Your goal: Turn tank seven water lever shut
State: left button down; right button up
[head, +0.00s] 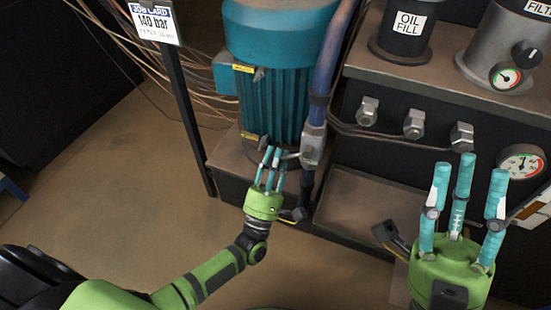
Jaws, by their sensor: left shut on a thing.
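A grey valve block (313,146) sits on the blue pipe beside the teal motor. A short pale lever (291,155) sticks out from it to the left. My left gripper (272,158) has its teal fingers closed at this lever, in front of the motor's base. The fingers partly hide the lever's end. My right gripper (464,185) stands at the right with its three fingers spread upward, open and empty. No label reading tank seven can be made out.
The teal motor (275,90) and blue pipe (323,75) stand behind my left gripper. A sign on a black post (183,110) is at left. Several grey fittings (414,124) and a gauge (521,163) line the dark cabinet. The brown floor (120,175) at left is clear.

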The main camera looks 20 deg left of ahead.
pick_arm(q)
jog(key=shift+d+h, duration=0.25)
jog(key=shift+h, duration=0.05)
jog(key=c, duration=0.9)
grip_release()
jog(key=shift+a, duration=0.1)
jog(key=shift+c, duration=0.2)
jog(key=v, duration=1.2)
